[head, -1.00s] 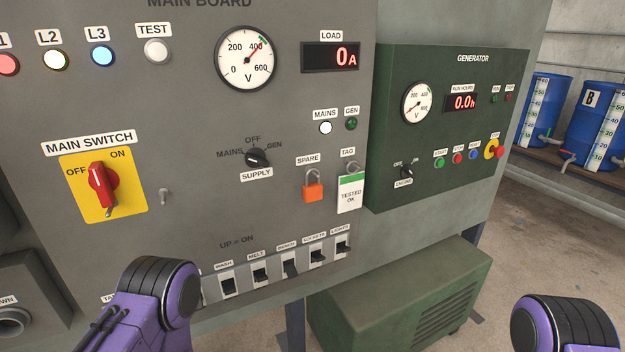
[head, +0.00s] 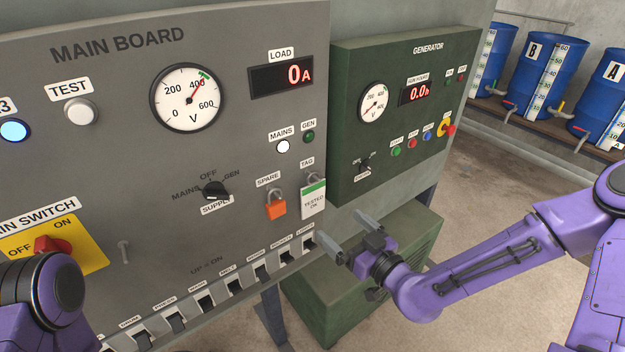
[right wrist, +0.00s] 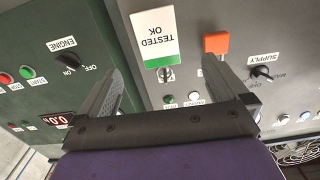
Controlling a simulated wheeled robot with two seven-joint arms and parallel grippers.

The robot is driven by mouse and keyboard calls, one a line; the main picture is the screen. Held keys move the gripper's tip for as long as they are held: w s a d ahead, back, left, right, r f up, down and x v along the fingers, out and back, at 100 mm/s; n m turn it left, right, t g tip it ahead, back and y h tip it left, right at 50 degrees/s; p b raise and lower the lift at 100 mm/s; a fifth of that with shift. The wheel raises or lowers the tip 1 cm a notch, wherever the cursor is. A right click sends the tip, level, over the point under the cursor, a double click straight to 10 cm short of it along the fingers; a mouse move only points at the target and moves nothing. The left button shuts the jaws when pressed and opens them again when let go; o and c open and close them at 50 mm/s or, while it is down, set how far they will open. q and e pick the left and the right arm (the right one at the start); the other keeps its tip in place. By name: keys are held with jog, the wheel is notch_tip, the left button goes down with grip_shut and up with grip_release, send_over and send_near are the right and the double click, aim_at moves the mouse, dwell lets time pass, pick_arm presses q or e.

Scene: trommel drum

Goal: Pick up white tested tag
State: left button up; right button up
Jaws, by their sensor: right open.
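The white tested tag (head: 313,200) has a green top band and the words TESTED OK. It hangs on the grey main board from a hook or ring under the TAG label. It also shows upside down in the right wrist view (right wrist: 155,38), between and beyond the open fingers. My right gripper (head: 350,232) is open and empty, below and to the right of the tag and apart from it. In the right wrist view its two fingers (right wrist: 165,88) point toward the board. My left arm shows at the lower left of the head view, but its gripper does not show.
An orange padlock (head: 276,208) hangs under the SPARE label just left of the tag. A row of switches (head: 235,285) lies below. The green generator panel (head: 400,110) stands to the right, above a green housing (head: 330,310). Blue barrels (head: 545,75) stand at the back right.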

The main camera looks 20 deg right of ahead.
aim_at(314, 197)
jog(key=p+x, duration=0.1)
jog(key=x, duration=0.2)
jog(key=p+x, duration=0.1)
jog(key=x, duration=0.2)
jog(key=p+x, duration=0.1)
jog(key=x, duration=0.3)
jog(key=shift+w+d+r, duration=0.15)
jog(key=shift+d+r, duration=0.05)
jog(key=shift+r, duration=0.2)
jog(key=shift+w+a+f, duration=0.1)
jog(key=shift+w, duration=0.1)
jog(key=c, duration=1.1)
